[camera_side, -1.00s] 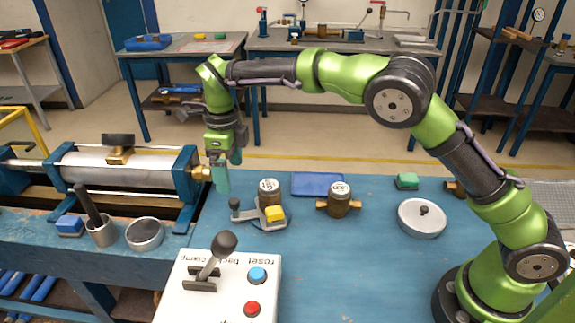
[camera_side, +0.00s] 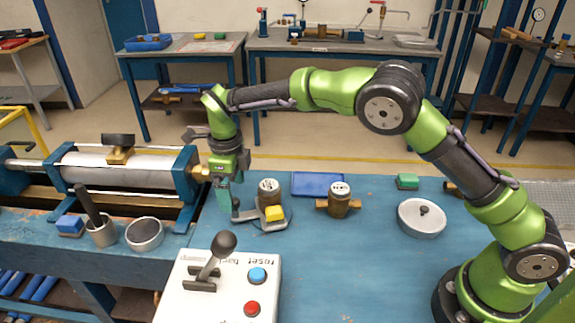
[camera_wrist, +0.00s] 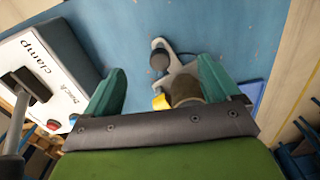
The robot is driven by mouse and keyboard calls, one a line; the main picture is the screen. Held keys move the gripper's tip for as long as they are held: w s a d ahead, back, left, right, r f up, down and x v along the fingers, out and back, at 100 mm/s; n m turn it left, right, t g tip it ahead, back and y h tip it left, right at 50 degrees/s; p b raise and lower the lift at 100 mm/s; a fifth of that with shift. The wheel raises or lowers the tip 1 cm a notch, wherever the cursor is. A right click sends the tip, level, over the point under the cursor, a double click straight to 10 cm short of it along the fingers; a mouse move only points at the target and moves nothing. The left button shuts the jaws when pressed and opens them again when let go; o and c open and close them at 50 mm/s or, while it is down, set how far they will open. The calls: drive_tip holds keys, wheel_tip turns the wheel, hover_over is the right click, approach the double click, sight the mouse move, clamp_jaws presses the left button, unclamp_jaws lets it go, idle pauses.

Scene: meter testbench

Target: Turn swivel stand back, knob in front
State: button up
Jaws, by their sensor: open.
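The swivel stand (camera_side: 246,215) is a grey plate on the blue bench, with a dark knob (camera_side: 236,203) at its left end in the side view. A brass meter (camera_side: 268,193) and a yellow block (camera_side: 274,213) sit on its right part. My gripper (camera_side: 224,204) is low at the knob's left, its teal fingers overlapping the knob's edge. In the wrist view my open gripper (camera_wrist: 160,66) has the knob (camera_wrist: 160,60) between the lines of its fingertips, apart from both. The meter (camera_wrist: 185,90) is partly hidden by the gripper body. I cannot tell whether a finger touches the stand.
A second brass meter (camera_side: 339,200) and a blue tray (camera_side: 318,183) are to the right. The control box (camera_side: 222,290) with its lever is in front. The cylinder bench (camera_side: 125,170) with blue end blocks is close at left.

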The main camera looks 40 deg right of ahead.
drive_tip(key=shift+f, duration=0.4)
drive_tip(key=shift+f, duration=0.7)
drive_tip(key=c, duration=0.4)
drive_tip(key=shift+c, duration=0.2)
